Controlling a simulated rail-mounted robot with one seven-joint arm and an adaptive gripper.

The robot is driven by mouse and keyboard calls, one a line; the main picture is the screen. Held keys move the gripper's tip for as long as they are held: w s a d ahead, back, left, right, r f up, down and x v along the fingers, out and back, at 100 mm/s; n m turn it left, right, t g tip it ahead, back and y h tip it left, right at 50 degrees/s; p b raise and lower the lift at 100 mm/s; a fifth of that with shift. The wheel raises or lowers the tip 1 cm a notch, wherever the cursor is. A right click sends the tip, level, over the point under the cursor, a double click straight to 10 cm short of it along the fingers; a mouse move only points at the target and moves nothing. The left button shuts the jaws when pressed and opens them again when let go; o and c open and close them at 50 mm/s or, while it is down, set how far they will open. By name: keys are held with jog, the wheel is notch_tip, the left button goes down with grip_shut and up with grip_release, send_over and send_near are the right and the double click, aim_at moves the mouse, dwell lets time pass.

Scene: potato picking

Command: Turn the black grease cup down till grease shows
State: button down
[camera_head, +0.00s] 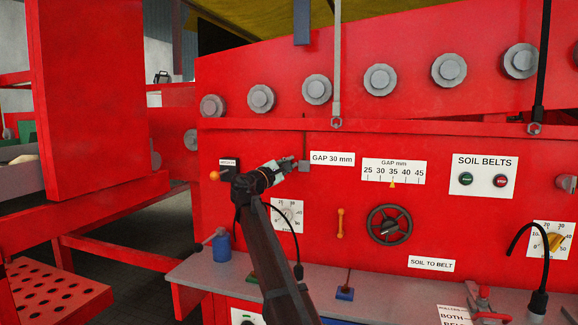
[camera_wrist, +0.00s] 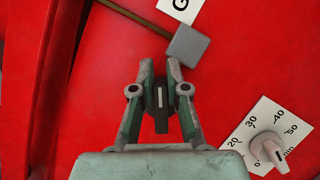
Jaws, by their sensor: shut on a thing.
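My gripper (camera_wrist: 159,90) has its two fingers on either side of a small black part with a white mark, which I take for the black grease cup (camera_wrist: 159,113). The fingers are shut on it, against the red machine panel. In the head view my gripper (camera_head: 288,166) is at the panel, just left of a grey block (camera_head: 304,166), and hides the cup. The grey block also shows in the wrist view (camera_wrist: 188,46), up and right of the fingers. I cannot make out grease at the cup.
A dial with a pale pointer knob (camera_wrist: 268,146) is at lower right in the wrist view. A grey ledge (camera_head: 390,283) runs below.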

jog(key=shift+a, duration=0.1)
jog(key=c, duration=1.2)
grip_release()
jog(key=shift+w+f, duration=0.1)
jog(key=shift+w, duration=0.05)
jog(key=shift+o, duration=0.2)
jog(key=shift+s, duration=0.2)
jog(key=shift+s+a, duration=0.25)
jog(key=shift+s, duration=0.05)
jog(key=v, duration=1.1)
